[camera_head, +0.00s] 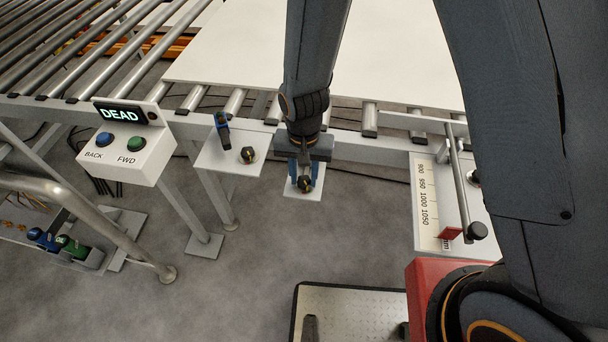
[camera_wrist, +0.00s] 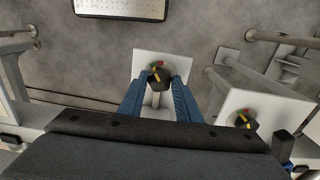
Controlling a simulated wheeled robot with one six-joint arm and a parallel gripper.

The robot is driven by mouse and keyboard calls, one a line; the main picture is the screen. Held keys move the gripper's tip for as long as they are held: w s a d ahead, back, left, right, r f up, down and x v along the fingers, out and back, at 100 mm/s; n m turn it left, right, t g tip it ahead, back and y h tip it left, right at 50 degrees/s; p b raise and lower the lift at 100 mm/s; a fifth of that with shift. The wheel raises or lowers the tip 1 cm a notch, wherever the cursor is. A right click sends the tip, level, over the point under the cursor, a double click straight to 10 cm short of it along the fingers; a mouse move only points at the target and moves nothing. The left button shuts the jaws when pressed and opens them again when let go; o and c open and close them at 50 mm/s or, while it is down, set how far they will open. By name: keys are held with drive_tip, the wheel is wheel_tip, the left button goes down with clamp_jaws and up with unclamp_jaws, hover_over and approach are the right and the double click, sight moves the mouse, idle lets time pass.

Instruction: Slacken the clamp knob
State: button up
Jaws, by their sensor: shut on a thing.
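My gripper (camera_head: 304,178) reaches down to a small white plate (camera_head: 291,193) at the front of the conveyor frame. Its blue fingers are shut on a black clamp knob (camera_head: 305,184) on that plate.
A control box (camera_head: 127,147) reading "DEAD" has BACK and FWD buttons. At right are a length scale (camera_head: 427,206) and a bar with a black end (camera_head: 478,230). A large white panel (camera_head: 390,50) lies on the rollers.

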sight(305, 180)
drive_tip(key=shift+n, duration=0.3)
drive_tip(key=n, duration=0.3)
drive_tip(key=shift+d+n, duration=0.1)
drive_tip(key=shift+n, duration=1.6)
drive_tip(key=o, duration=1.1)
drive_tip(key=shift+c, duration=0.2)
drive_tip(key=shift+r+b, duration=0.8)
drive_tip(key=shift+r, duration=3.15)
